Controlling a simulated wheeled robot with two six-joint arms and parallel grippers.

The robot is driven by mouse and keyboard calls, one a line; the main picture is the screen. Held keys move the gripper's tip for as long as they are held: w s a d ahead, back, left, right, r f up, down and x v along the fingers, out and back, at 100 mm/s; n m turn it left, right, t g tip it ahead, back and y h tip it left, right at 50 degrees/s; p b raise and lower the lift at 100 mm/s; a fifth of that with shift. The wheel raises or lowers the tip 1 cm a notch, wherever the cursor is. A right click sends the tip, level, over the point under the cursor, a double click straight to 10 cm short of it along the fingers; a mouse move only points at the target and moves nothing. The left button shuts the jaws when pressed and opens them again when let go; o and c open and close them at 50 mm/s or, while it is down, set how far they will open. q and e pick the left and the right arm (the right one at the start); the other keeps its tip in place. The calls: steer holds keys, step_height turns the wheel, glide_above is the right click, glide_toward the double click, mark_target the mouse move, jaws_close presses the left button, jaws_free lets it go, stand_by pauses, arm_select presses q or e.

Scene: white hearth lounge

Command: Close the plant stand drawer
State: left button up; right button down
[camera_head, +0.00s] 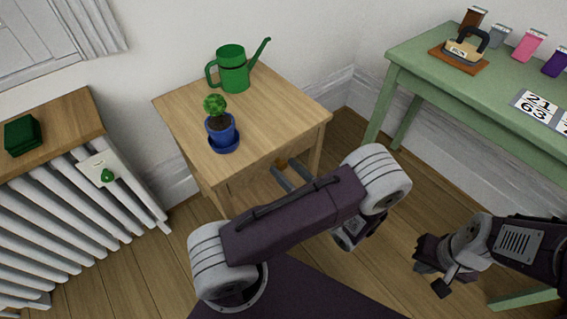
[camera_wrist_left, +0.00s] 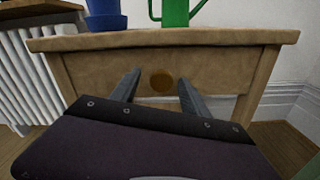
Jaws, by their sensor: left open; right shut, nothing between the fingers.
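The wooden plant stand (camera_head: 270,105) stands against the wall corner. Its drawer front (camera_wrist_left: 105,72) shows under the tabletop in the left wrist view, with a round brown knob (camera_wrist_left: 161,81). No part of the drawer visibly sticks out past the tabletop edge; how far it is open I cannot tell. My left gripper (camera_head: 291,173) is open and empty, its fingers pointing at the drawer front. In the left wrist view the left gripper (camera_wrist_left: 159,77) has one finger on each side of the knob; contact is unclear. My right gripper (camera_head: 436,279) is shut and empty, low over the floor.
A potted plant (camera_head: 221,128) and a green watering can (camera_head: 233,72) stand on the plant stand. A radiator (camera_head: 60,220) with a wooden shelf is at left. A green table (camera_head: 480,80) with several small objects is at right. Wooden floor lies between.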

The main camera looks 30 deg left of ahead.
arm_select(q)
steer(key=p+v, duration=0.1)
steer(key=v, duration=0.6)
steer(key=shift+d+p, duration=0.2)
steer(key=shift+p, duration=0.2)
steer(key=shift+w, duration=0.15)
